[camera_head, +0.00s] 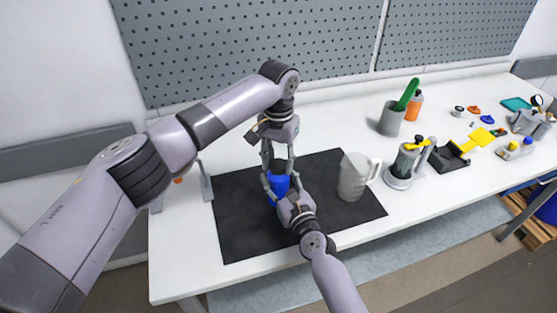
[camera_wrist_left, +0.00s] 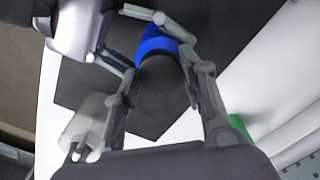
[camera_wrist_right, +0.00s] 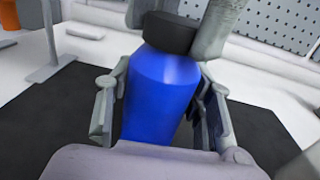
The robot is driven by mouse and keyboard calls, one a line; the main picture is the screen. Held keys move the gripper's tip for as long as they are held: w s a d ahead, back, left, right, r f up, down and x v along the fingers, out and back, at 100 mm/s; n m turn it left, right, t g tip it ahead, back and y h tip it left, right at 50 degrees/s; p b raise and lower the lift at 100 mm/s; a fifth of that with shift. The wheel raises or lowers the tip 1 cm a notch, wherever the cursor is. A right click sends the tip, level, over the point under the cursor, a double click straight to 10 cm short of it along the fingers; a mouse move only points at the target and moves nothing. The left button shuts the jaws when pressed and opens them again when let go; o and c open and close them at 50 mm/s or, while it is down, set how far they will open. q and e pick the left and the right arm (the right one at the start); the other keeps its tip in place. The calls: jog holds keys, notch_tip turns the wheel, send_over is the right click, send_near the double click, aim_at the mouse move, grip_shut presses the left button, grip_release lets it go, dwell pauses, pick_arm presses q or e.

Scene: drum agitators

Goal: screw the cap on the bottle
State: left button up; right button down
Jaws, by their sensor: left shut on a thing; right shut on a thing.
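A blue bottle (camera_head: 279,186) stands upright on the black mat (camera_head: 240,225). Its blue body fills the middle of the right wrist view (camera_wrist_right: 160,98). A black cap (camera_wrist_right: 171,32) sits at the top of the bottle; it also shows from above in the left wrist view (camera_wrist_left: 160,74). My left gripper (camera_head: 279,162) comes down from above and is shut on the cap. My right gripper (camera_head: 278,190) comes from the front and is shut around the bottle's body. The contact between cap and bottle neck is partly hidden by the left fingers.
A translucent jug (camera_head: 352,178) stands on the mat right of the bottle. A grey cup (camera_head: 390,120) with a green-handled tool, an orange bottle (camera_head: 413,106) and a grey stand (camera_head: 402,168) are farther right. A metal bracket (camera_head: 205,181) stands at left.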

pick_arm(q)
jog(key=o, duration=1.3)
jog(key=shift+o, duration=0.2)
notch_tip(320, 180, up, 12)
pick_arm(e)
jog(key=c, duration=0.7)
grip_release()
